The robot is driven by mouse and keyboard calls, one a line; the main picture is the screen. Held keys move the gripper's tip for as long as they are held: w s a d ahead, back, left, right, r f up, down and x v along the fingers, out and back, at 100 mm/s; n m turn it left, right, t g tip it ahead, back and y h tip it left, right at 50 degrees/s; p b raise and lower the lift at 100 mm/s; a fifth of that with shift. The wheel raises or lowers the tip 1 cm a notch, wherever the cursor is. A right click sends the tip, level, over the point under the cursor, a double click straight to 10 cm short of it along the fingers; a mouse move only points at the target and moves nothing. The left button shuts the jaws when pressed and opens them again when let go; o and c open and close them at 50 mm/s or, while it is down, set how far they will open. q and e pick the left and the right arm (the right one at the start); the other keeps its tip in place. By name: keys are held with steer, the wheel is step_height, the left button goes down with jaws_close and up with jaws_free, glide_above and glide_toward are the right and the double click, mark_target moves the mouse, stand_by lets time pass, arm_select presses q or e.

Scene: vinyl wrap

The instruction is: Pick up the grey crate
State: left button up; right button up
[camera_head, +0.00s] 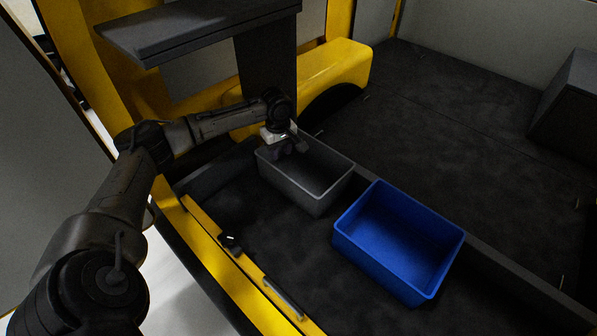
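The grey crate (318,197) is an open, empty-looking box on the dark floor in the middle of the head view. My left arm comes in from the left, and its gripper (294,147) is at the crate's far left corner, over the rim. The fingers are dark and small against the crate, so I cannot tell whether they are open or shut, or whether they touch the rim. My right gripper is not in view.
A blue crate (398,243) stands close to the right of the grey crate. A yellow sill (228,262) runs along the front left. A dark shelf (190,32) overhangs at the upper left, above my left arm. Open dark floor (450,110) lies beyond the crates.

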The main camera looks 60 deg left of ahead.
mark_target(284, 174)
arm_select(q)
steer(key=f+n+b, duration=0.1)
steer(key=f+b, duration=0.1)
steer(key=f, duration=0.2)
steer(key=f+n+b, duration=0.1)
steer(key=f+b, duration=0.2)
steer(key=f, duration=0.1)
steer(key=d+f+n+b, duration=0.1)
steer(key=f+b, duration=0.1)
steer(key=f, duration=0.3)
steer(key=shift+w+f+b, duration=0.1)
steer(key=shift+w+b, duration=0.1)
steer(key=shift+b, duration=0.1)
steer(key=shift+f, duration=0.4)
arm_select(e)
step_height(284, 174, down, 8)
arm_select(q)
steer(key=shift+r, duration=0.1)
steer(key=shift+c, duration=1.3)
jaws_close()
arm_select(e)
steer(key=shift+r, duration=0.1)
